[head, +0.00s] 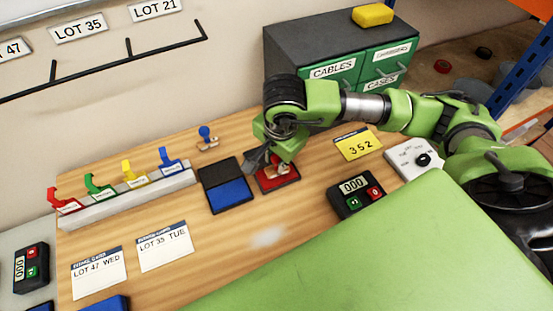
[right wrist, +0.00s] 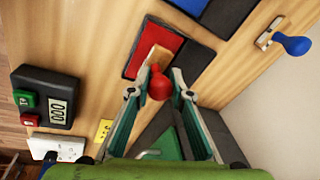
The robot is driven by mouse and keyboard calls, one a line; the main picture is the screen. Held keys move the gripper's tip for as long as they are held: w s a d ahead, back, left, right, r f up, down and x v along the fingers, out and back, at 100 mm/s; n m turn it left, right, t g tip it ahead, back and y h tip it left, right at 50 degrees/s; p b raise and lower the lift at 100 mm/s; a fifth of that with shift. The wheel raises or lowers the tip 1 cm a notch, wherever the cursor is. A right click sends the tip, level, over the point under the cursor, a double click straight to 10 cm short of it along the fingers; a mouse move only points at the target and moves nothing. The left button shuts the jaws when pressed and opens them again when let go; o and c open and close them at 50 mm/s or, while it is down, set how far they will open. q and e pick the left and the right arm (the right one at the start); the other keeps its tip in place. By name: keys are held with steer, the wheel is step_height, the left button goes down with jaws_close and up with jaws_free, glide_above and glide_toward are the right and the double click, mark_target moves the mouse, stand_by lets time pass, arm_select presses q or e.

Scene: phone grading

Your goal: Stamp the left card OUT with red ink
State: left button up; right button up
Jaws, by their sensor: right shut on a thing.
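The left card (head: 98,283), marked LOT 47 WED, lies flat near the front left of the wooden table. A second card (head: 165,257), marked LOT 35 TUE, lies to its right. My right gripper (head: 275,162) reaches down over the red ink pad (head: 291,182). It is shut on the red knob of a stamp (right wrist: 159,86) with a wooden base, and the fingers stand on both sides of the knob. The base is over the red pad (right wrist: 170,36) and appears to rest on it; the contact face is hidden. My left gripper is not in view.
A blue ink pad (head: 231,193) lies left of the red one, and a blue-knobbed stamp (head: 206,135) stands behind. A rack (head: 125,198) of coloured clips runs along the left. A counter (head: 354,195) and grey cabinet (head: 290,58) are to the right and back. Table before the pads is clear.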

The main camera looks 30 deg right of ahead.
steer(key=shift+w+p+v, duration=0.2)
steer(key=shift+p+v, duration=0.15)
steer(key=shift+v, duration=0.6)
steer(key=shift+w+p+v, duration=0.2)
steer(key=shift+p+v, duration=0.1)
steer(key=shift+v, duration=0.6)
steer(key=shift+w+p+v, duration=0.2)
steer(key=shift+p+v, duration=0.15)
steer(key=shift+v, duration=0.6)
steer(key=shift+d+r, duration=0.1)
steer(key=shift+d, duration=0.1)
